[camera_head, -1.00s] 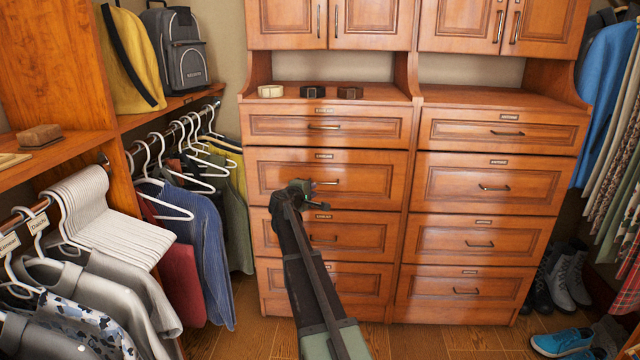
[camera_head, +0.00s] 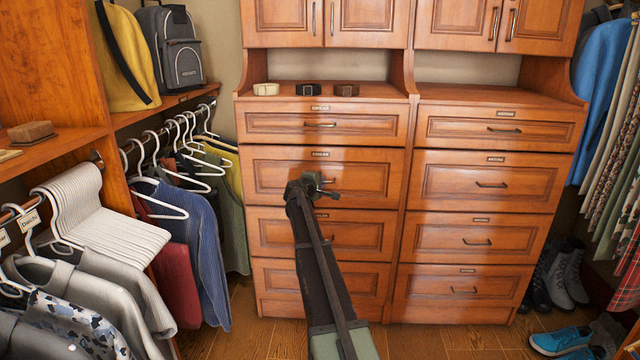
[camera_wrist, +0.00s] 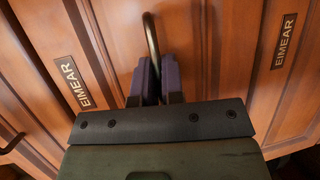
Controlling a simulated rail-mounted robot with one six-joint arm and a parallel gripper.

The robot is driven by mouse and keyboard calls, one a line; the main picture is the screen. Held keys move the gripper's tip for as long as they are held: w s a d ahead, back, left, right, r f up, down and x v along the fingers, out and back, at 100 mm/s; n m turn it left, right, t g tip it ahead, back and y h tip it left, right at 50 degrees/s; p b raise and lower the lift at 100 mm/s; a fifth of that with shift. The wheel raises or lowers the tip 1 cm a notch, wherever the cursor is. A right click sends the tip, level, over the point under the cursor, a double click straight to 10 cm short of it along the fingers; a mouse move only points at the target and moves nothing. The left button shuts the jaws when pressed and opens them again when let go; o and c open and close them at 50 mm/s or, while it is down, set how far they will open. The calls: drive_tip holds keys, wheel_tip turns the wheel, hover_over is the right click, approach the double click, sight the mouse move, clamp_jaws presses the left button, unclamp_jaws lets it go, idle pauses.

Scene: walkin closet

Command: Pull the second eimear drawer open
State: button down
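The second Eimear drawer (camera_head: 270,180) is the second one down in the left wooden column; it looks flush with its neighbours in the head view. My gripper (camera_head: 313,184) is at the middle of its front and hides most of the handle. In the wrist view, the dark curved handle (camera_wrist: 151,35) runs between the two purple-grey fingers of my gripper (camera_wrist: 152,80). The fingers are close together on both sides of it and appear shut on it. The drawer's EIMEAR label (camera_wrist: 72,82) is to the left, and the label of the drawer below (camera_wrist: 284,40) is to the right.
The top drawer (camera_head: 270,125) is above, with belts (camera_head: 308,89) on the counter. A second drawer column (camera_head: 487,182) stands to the right. Hanging clothes (camera_head: 205,240) are to the left. Shoes (camera_head: 560,340) lie at the lower right. Some floor is free before the drawers.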

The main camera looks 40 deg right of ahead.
drive_tip(key=shift+a, duration=0.1)
drive_tip(key=s+a, duration=2.5)
drive_tip(key=s, duration=0.4)
drive_tip(key=shift+a, duration=0.35)
drive_tip(key=c, duration=1.5)
unclamp_jaws()
drive_tip(key=shift+c, duration=0.2)
